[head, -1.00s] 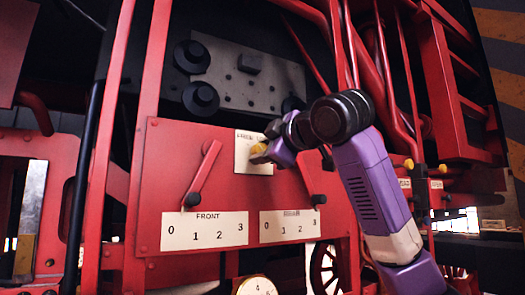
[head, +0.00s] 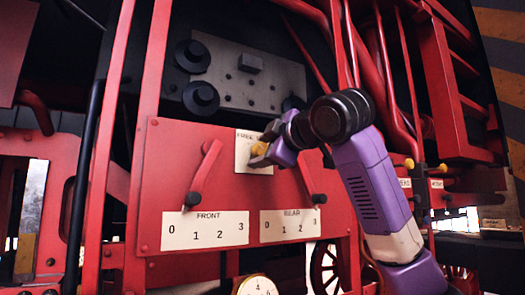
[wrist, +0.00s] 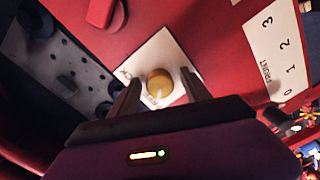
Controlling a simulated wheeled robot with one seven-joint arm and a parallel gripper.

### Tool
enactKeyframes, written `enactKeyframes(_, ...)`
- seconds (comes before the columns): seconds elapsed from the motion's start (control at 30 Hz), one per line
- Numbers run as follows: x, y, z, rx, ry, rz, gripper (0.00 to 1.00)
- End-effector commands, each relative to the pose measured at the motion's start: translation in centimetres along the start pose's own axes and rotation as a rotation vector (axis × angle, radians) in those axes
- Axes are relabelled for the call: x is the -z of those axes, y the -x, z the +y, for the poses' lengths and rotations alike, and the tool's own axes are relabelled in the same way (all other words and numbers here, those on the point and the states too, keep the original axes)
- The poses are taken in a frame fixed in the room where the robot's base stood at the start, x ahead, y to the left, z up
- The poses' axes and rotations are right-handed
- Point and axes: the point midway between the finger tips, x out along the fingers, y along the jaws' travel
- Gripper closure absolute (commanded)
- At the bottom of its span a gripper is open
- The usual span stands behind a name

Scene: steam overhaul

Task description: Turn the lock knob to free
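The lock knob is a round yellow knob (wrist: 160,84) on a white label plate (wrist: 163,53) fixed to the red panel. In the head view the yellow knob (head: 259,148) shows partly behind my gripper (head: 262,158), and the plate's upper left reads FREE. In the wrist view the fingers of my gripper (wrist: 161,92) are apart, one on each side of the knob, with visible gaps. A pale mark shows on the knob's lower face, but its exact pointing is too small to tell.
The red panel (head: 160,255) carries a FRONT lever (head: 202,174) left of the knob and a REAR lever (head: 310,180) to its right, each above a 0-3 scale. Dark round fittings (head: 201,97) sit above. A round gauge (head: 258,286) is below.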

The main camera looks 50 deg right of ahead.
Motion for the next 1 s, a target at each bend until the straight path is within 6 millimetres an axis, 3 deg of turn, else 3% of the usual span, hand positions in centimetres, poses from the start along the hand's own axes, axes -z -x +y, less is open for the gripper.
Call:
enactKeyframes(0.23,-0.1,0.9,-0.1,-0.002,-0.001,0.0,0.44)
enactKeyframes(0.63,0.0,6.9,-0.2,-0.002,0.001,0.001,0.44)
enactKeyframes(1.0,0.0,7.8,0.0,0.0,0.0,0.0,0.44)
